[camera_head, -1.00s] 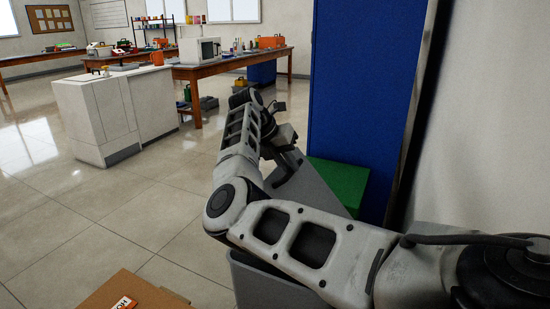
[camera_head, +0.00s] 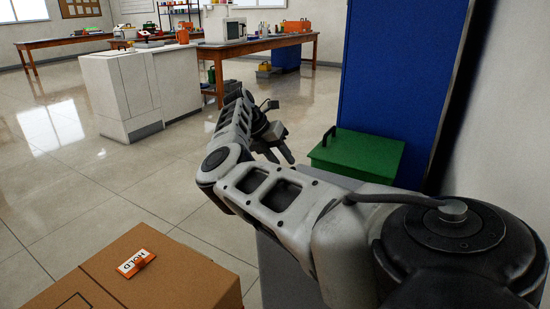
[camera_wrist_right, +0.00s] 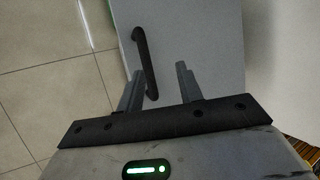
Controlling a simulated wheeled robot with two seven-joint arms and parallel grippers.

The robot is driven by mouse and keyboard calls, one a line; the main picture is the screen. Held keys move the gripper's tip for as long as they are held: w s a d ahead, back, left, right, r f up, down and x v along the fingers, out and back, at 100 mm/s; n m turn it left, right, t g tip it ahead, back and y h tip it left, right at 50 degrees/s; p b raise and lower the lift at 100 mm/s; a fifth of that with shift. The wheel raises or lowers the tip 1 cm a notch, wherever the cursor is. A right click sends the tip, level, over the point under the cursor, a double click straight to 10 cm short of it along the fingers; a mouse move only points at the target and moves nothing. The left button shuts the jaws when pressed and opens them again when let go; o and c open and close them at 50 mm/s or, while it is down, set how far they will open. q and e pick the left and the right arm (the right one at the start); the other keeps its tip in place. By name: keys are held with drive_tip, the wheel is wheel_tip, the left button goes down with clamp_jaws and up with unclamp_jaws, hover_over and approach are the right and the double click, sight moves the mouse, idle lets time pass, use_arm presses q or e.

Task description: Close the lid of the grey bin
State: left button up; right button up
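The grey bin (camera_head: 283,272) stands under my right arm, which hides much of it. Its grey lid shows in the right wrist view (camera_wrist_right: 215,45) as a broad plain panel with a black bar handle (camera_wrist_right: 140,42). In the head view the grey top looks low and flat, but the arm covers too much to tell if it is fully shut. My right gripper (camera_head: 281,154) is over the bin's far part. In the right wrist view its fingers (camera_wrist_right: 159,76) are apart, with the handle between them, nearer the left finger; contact cannot be told. My left gripper is out of view.
A green box (camera_head: 358,154) with a black handle stands behind the bin by a blue panel (camera_head: 395,80). A cardboard box (camera_head: 165,270) with a "HOLD" tag is at front left. Open tiled floor lies left; a white counter (camera_head: 140,85) stands farther back.

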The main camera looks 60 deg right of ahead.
drive_tip(key=shift+a, duration=0.1)
